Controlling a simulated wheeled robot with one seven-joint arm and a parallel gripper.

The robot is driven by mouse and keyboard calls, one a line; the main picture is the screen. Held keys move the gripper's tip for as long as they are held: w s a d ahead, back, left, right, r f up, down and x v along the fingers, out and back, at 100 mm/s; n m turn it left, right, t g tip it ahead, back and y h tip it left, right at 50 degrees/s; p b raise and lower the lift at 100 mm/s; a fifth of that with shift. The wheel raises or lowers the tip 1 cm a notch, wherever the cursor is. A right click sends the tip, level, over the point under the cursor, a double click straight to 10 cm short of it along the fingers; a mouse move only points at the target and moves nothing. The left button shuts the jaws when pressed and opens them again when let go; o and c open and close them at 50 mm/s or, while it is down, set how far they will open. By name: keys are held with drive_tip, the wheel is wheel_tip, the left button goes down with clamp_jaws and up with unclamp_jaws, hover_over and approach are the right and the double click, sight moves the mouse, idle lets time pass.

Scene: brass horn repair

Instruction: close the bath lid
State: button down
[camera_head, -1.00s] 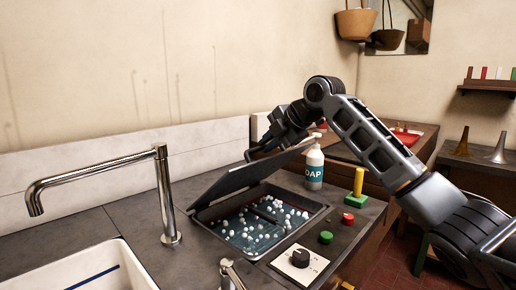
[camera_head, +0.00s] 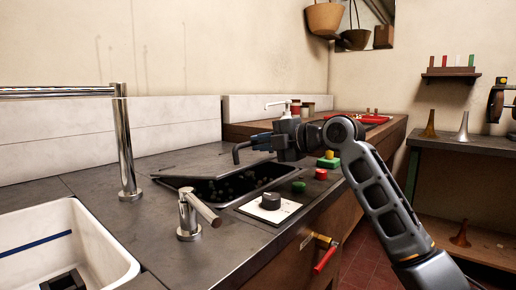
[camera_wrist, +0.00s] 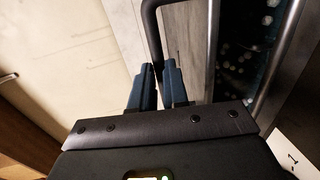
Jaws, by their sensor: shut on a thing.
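The bath (camera_head: 225,206) is a dark basin sunk in the counter, with pale bubbles inside. Its hinged dark lid (camera_head: 182,178) lies at a low tilt over the left of the opening. Part of the bath is still uncovered, and the lid's far part is hard to make out. My gripper (camera_head: 262,143) is above the bath, its blue fingers shut on a black bar handle (camera_head: 238,153). In the wrist view the handle (camera_wrist: 151,30) runs between the fingers (camera_wrist: 158,88), beside the grey lid (camera_wrist: 190,45) and the bubbly bath (camera_wrist: 240,45).
A control plate with a black knob (camera_head: 270,202), a green button (camera_head: 298,187) and a red button (camera_head: 321,174) line the bath's right side. A tap (camera_head: 128,150) and a sink (camera_head: 105,245) are at left.

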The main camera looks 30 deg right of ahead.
drive_tip(key=shift+s+f+t+b, duration=0.25)
drive_tip(key=shift+f+t+b, duration=0.25)
drive_tip(key=shift+f+b, duration=0.55)
drive_tip(key=c, duration=1.1)
unclamp_jaws()
drive_tip(key=shift+d, duration=0.1)
drive_tip(key=shift+p+v, duration=0.3)
drive_tip(key=shift+v, duration=3.6)
